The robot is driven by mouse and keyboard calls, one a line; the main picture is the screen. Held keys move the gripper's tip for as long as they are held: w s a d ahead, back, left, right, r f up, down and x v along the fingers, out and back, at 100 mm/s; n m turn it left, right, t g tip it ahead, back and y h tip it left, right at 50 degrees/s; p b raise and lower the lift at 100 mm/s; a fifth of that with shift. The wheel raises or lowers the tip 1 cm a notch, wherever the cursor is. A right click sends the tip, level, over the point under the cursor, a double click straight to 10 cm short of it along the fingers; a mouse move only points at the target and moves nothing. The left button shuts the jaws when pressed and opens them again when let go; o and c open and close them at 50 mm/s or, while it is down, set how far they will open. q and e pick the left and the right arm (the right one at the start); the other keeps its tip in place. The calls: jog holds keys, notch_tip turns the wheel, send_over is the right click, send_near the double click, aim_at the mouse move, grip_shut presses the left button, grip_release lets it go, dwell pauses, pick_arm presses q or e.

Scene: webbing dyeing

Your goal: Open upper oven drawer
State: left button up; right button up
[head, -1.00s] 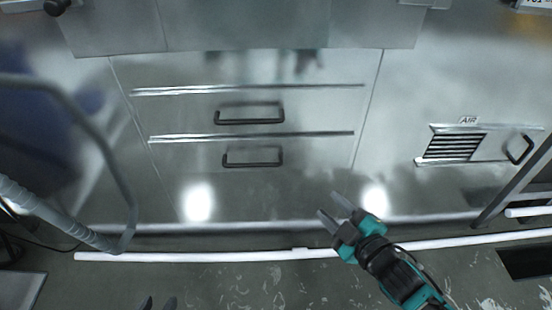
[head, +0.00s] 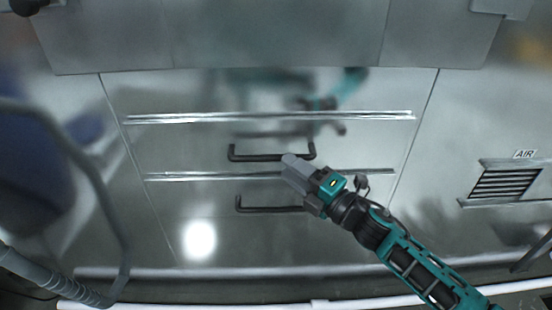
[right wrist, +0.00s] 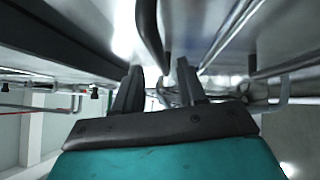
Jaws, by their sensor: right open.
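The upper oven drawer (head: 190,140) is a flat steel front, closed, with a dark bar handle (head: 255,157). The lower drawer (head: 190,222) below it is also closed and has a similar handle (head: 262,209). My right gripper (head: 288,168) is open, its fingertips at the right part of the upper handle and overlapping it in the head view. In the right wrist view the two fingers (right wrist: 158,88) are apart, and a dark bar (right wrist: 149,35) shows just ahead between them. Whether they touch the handle I cannot tell. My left gripper is out of sight.
A shiny metal strip (head: 270,117) runs above the upper handle and another (head: 220,177) below it. A vent marked AIR (head: 505,183) is at the right. A grey tube frame (head: 95,190) stands at the left. A white pipe (head: 390,303) runs along the floor.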

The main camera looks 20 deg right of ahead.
aim_at(276, 158)
jog(key=shift+x, duration=2.65)
grip_shut()
